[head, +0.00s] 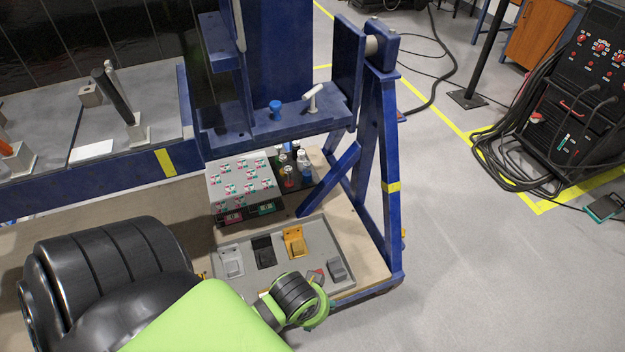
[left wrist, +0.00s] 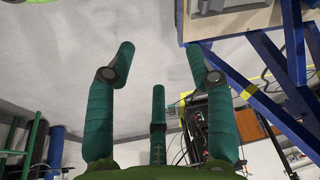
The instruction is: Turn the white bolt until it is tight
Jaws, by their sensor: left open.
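The white bolt (head: 312,98) stands on the blue crossbeam of the rotary jig in the head view, with a bar-like head and a short shank. Its threads and depth in the beam are too small to tell. A blue bolt (head: 275,109) stands to its left on the same beam. My left gripper (left wrist: 159,62) shows in the left wrist view with its green fingers spread, open and empty. It is away from the white bolt, which is not in that view. My right gripper is not in view.
Below the beam, a grey tray (head: 350,284) holds several small brackets, beside a sheet of patterned parts (head: 241,184) and several small bottles (head: 290,178). Blue angled legs (head: 385,215) stand at the jig's right. Open floor (head: 470,260) lies right; a black cabled machine (head: 590,95) stands beyond.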

